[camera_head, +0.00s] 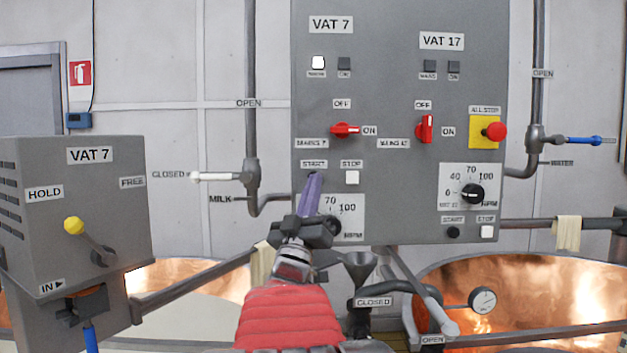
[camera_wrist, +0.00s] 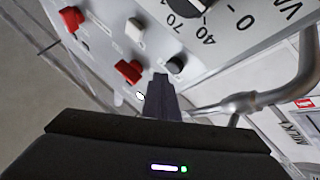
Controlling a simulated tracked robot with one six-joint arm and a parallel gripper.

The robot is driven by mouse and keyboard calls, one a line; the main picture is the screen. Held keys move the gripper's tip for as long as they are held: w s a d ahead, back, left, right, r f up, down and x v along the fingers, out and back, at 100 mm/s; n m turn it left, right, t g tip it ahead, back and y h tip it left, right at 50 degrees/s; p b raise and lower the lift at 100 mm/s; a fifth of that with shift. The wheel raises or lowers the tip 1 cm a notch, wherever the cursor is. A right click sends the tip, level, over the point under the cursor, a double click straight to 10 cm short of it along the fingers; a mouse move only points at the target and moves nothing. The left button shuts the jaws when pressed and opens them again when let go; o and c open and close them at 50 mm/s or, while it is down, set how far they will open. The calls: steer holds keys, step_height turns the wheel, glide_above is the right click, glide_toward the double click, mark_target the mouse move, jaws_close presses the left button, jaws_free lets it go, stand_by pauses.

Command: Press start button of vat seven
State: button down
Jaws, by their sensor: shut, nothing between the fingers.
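The grey control panel (camera_head: 390,70) has a vat 7 side on the left. My gripper (camera_head: 311,186) is shut and empty, its purple fingers raised just below the vat 7 START label (camera_head: 314,164). The fingers hide the start button in the head view. In the wrist view a black round button (camera_wrist: 176,65), the vat 7 start button, shows just right of the fingertips (camera_wrist: 161,78); I cannot tell whether they touch the panel. The white vat 7 stop button (camera_head: 352,177) is to the right; it also shows in the wrist view (camera_wrist: 134,25).
The red vat 7 switch (camera_head: 345,130) points to ON, and a white lamp (camera_head: 318,62) shows above. A speed knob (camera_wrist: 190,4) is near the buttons. The red all-stop (camera_head: 495,131) is further right.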

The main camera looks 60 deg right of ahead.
steer(key=shift+w+d, duration=0.15)
steer(key=shift+w+d, duration=0.15)
steer(key=shift+d, duration=0.05)
steer(key=shift+w+d, duration=0.2)
steer(key=shift+d, duration=0.25)
stand_by(1.1)
steer(key=shift+a, duration=0.15)
steer(key=shift+s+a, duration=0.4)
steer(key=shift+a, duration=0.25)
stand_by(0.4)
steer(key=a, duration=0.1)
steer(key=s+a, duration=0.1)
steer(key=a, duration=0.1)
steer(key=s+a, duration=0.1)
steer(key=shift+s+a, duration=0.15)
steer(key=shift+a, duration=0.1)
stand_by(1.0)
